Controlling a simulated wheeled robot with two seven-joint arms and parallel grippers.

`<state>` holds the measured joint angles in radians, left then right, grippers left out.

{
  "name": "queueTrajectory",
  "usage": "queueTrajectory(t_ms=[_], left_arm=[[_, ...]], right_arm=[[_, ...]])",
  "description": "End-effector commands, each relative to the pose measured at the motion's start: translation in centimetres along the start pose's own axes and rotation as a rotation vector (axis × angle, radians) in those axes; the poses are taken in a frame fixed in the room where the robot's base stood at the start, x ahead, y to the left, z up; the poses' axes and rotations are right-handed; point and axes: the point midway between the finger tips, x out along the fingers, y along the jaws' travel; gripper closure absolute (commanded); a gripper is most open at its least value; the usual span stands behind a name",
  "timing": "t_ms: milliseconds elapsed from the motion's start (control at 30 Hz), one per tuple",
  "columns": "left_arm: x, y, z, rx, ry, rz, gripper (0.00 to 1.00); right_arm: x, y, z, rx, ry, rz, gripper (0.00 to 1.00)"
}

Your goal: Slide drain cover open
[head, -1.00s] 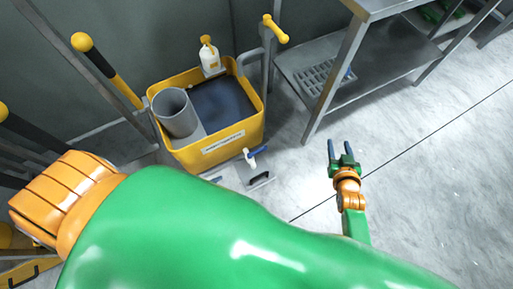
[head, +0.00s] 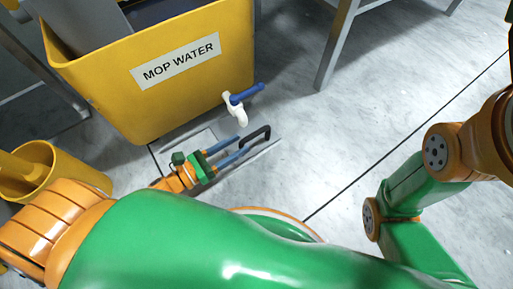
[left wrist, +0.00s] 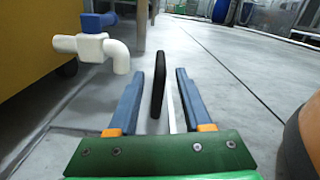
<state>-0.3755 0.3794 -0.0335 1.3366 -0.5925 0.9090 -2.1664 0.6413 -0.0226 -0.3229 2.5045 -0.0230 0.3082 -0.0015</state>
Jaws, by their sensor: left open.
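The drain cover (head: 260,149) is a pale plate in the floor in front of the yellow mop-water bin, with a black bar handle (head: 257,135) on it. My left gripper (head: 241,147) is open at the handle, its two blue fingers pointing toward it. In the left wrist view, the black handle (left wrist: 159,84) stands upright between the open fingers (left wrist: 160,92), with a gap on the right and closer to the left finger. The gripper's body hides part of the cover. My right arm shows at the right of the head view, but its gripper is out of view.
The yellow bin (head: 120,85) has a white spigot with a blue lever (head: 240,100) close above the handle. A yellow bucket (head: 50,175) stands at left. Metal table legs (head: 335,45) rise at the back. The floor to the right is clear.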

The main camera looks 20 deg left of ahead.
Motion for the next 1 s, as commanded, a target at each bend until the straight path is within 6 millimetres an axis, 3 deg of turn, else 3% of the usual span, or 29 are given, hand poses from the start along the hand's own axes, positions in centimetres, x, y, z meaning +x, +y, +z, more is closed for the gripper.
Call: queueTrajectory(t_ms=[400, 667, 700, 867, 1000], left_arm=[[6.6, -0.1, 0.0, 0.012, -0.005, -0.006, 0.51], [7.1, -0.1, 0.2, 0.01, -0.002, -0.003, 0.51], [7.1, -0.1, 0.2, 0.01, -0.002, -0.003, 0.53], [7.1, -0.1, 0.2, 0.009, -0.002, -0.004, 0.96], [7.1, -0.1, 0.2, 0.009, -0.002, -0.004, 1.0]], right_arm=[[-1.9, -0.4, -0.9, 0.0, 0.011, 0.0, 0.5], [-1.9, -0.3, -0.9, 0.0, 0.009, 0.0, 0.5], [-1.9, -0.3, -0.9, 0.0, 0.009, 0.0, 0.5], [-1.9, -0.3, -0.9, 0.0, 0.008, 0.0, 0.5], [-1.9, -0.3, -0.9, 0.0, 0.008, 0.0, 0.5]])
